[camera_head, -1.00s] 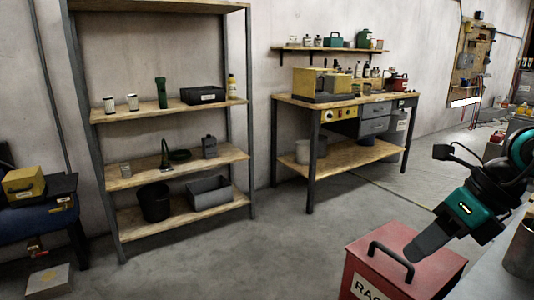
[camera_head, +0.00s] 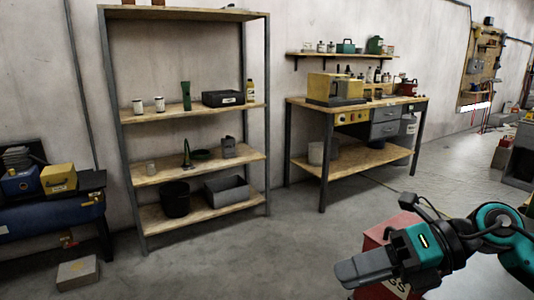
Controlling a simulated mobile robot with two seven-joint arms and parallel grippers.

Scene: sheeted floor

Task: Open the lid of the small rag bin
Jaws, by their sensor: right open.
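The red rag bin (camera_head: 376,240) is at the lower right, mostly hidden behind my right gripper. Part of its red top and part of its front label show around the gripper. Its black lid handle is hidden, and I cannot tell from here whether the lid is shut or raised. My right gripper (camera_head: 362,268), with grey fingers and a teal body, reaches in from the right, pointing left across the bin. It is open, and nothing shows between its fingers. I cannot tell whether it touches the bin. My left gripper is not in view.
A wooden shelf unit (camera_head: 195,109) stands at the back left, and a workbench (camera_head: 325,108) stands right of it. A blue machine (camera_head: 60,213) and a small box (camera_head: 77,272) are at the far left. The concrete floor (camera_head: 250,260) in the middle is clear.

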